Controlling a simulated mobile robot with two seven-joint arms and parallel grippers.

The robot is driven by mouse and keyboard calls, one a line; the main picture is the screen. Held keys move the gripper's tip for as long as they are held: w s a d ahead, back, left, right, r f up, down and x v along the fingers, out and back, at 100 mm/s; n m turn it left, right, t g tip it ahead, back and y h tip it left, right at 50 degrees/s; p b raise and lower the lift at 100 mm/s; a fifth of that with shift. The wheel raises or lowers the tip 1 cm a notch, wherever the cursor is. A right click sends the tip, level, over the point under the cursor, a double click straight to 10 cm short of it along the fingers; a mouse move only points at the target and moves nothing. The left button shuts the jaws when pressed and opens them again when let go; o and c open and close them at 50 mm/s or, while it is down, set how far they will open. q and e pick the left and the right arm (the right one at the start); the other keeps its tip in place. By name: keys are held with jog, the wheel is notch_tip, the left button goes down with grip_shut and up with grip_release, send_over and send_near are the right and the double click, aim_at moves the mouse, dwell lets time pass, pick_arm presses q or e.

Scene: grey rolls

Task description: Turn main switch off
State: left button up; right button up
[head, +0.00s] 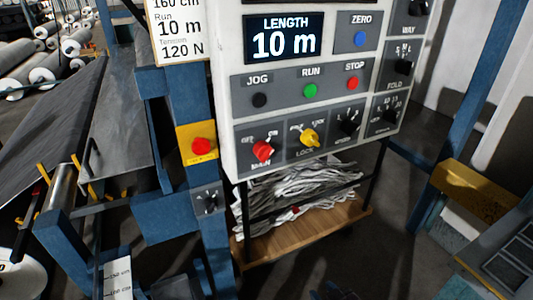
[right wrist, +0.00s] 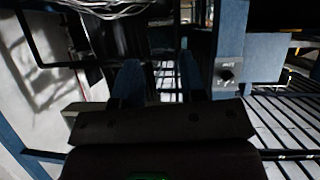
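The main switch is a red rotary knob (head: 263,150) at the lower left of the white control panel (head: 228,120), above a partly hidden label that seems to read MAIN. The knob looks tilted; I cannot read its position marks. My right gripper (head: 335,292) shows only as a dark shape at the bottom edge of the head view, well below the panel. In the right wrist view its two blue-grey fingers (right wrist: 158,72) stand apart with nothing between them. The main switch is not seen in that view. My left gripper is not in view.
A yellow knob (head: 310,138) and black knobs sit beside the main switch, with JOG, RUN and STOP buttons above. A red button on a yellow plate (head: 202,147) is on the blue post. A wooden shelf (head: 310,233) with scrap strips lies under the panel.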

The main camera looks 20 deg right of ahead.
jog(key=o, duration=0.5)
jog(key=w+a+r+t, duration=0.1)
jog(key=w+r, duration=0.1)
jog(key=r, duration=0.1)
jog(key=w+a+r, duration=0.1)
jog(key=w+r, duration=0.2)
jog(key=r, duration=0.1)
jog(key=w+a+r+n+t+y+p, duration=0.1)
jog(key=w+r, duration=0.1)
jog(key=r, duration=0.2)
jog(key=shift+w+r+t, duration=0.2)
jog(key=shift+w+t, duration=0.1)
jog(key=shift+w, duration=0.1)
jog(key=shift+c, duration=0.2)
jog(key=m+t, duration=0.1)
jog(key=t, duration=0.2)
send_near(268, 157)
jog(key=w, duration=0.3)
jog(key=w+p, duration=0.1)
jog(key=w, duration=0.3)
jog(key=w+p, duration=0.1)
jog(key=w, duration=0.2)
jog(key=shift+w+a+r, duration=0.1)
jog(key=shift+w+a, duration=0.2)
jog(key=shift+w, duration=0.1)
jog(key=c, duration=0.9)
